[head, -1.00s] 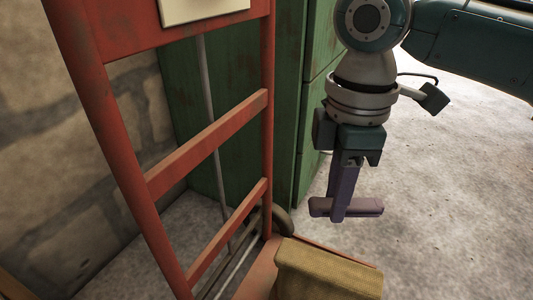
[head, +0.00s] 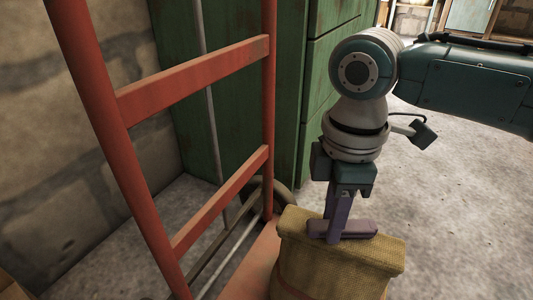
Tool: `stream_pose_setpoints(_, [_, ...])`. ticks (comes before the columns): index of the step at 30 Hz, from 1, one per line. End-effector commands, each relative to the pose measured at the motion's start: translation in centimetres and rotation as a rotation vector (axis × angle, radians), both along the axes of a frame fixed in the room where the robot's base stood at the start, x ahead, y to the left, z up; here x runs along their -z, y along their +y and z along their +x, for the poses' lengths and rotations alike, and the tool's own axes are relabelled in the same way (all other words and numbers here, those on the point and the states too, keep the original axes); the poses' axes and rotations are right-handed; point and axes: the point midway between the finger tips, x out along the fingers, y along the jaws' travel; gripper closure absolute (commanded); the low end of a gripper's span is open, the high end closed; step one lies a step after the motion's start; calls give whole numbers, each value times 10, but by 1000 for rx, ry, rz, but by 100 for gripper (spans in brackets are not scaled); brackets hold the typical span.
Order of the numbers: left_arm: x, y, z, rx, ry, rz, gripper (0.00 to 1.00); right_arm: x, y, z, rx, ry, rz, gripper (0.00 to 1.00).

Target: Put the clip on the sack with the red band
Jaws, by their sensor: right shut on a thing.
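A tan woven sack (head: 340,268) stands at the bottom of the head view on the red hand truck's foot, its lower part cut off by the frame. A thin reddish line shows low on its left side; I cannot tell clearly whether this is a red band. My right gripper (head: 341,192) points down above the sack and is shut on the purple clip (head: 350,229). The clip's crosswise bar overlaps the sack's top edge in the picture. I cannot tell whether it touches the cloth. My left gripper is out of view.
A red hand truck frame (head: 192,80) with crossbars stands at the left, close to the sack. Behind it are a green cabinet (head: 334,65) and a stone block wall (head: 50,140). Concrete floor (head: 455,200) lies free at the right.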

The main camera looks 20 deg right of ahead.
Motion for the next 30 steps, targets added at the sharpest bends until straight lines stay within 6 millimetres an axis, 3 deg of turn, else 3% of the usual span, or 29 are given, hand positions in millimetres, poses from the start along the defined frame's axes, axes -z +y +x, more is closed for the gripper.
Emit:
stream_pose_setpoints(5, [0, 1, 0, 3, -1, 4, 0, 3, 0, 0, 1, 1, 0, 100])
stream_pose_setpoints(6, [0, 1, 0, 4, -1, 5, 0, 3, 0, 0, 1, 0, 0, 69])
stream_pose_setpoints(13, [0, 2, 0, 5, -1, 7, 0, 3, 0, 0, 1, 0, 0, 43])
stream_pose_setpoints(23, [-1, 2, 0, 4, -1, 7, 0, -2, 0, 0, 0, -2, 0, 42])
stream_pose_setpoints(30, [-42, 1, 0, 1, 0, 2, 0, -53, 0, 1, 0, -2, 0, 42])
